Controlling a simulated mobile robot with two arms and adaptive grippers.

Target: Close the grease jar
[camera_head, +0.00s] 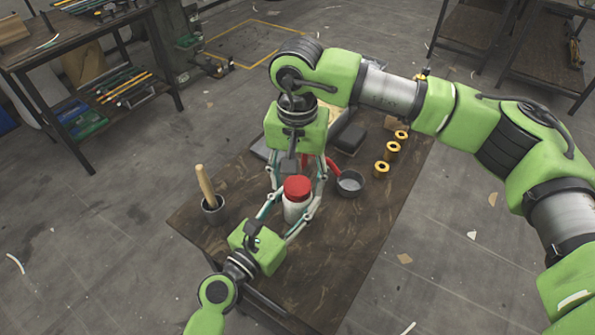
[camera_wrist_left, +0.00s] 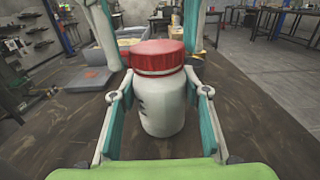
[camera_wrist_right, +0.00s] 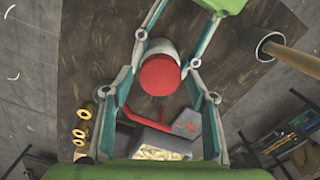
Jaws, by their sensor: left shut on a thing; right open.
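The grease jar (camera_head: 295,211) is white and stands upright on the brown table (camera_head: 349,233). Its red lid (camera_head: 297,187) sits level on its top; I cannot tell how tightly. In the left wrist view the jar (camera_wrist_left: 162,106) is between my left fingers, with the lid (camera_wrist_left: 157,57) above them. My left gripper (camera_head: 298,212) is shut on the jar's body from the near side. My right gripper (camera_head: 297,184) comes down from above, open, its fingers on either side of the lid. In the right wrist view the lid (camera_wrist_right: 159,76) shows between these fingers, apart from them.
A grey cup (camera_head: 214,211) with a wooden handle (camera_head: 205,182) stands at the table's left. A grey pan (camera_head: 349,184) with a red handle is right of the jar. Several brass bushings (camera_head: 381,168) line the right side. A grey bin (camera_wrist_right: 160,141) stands behind.

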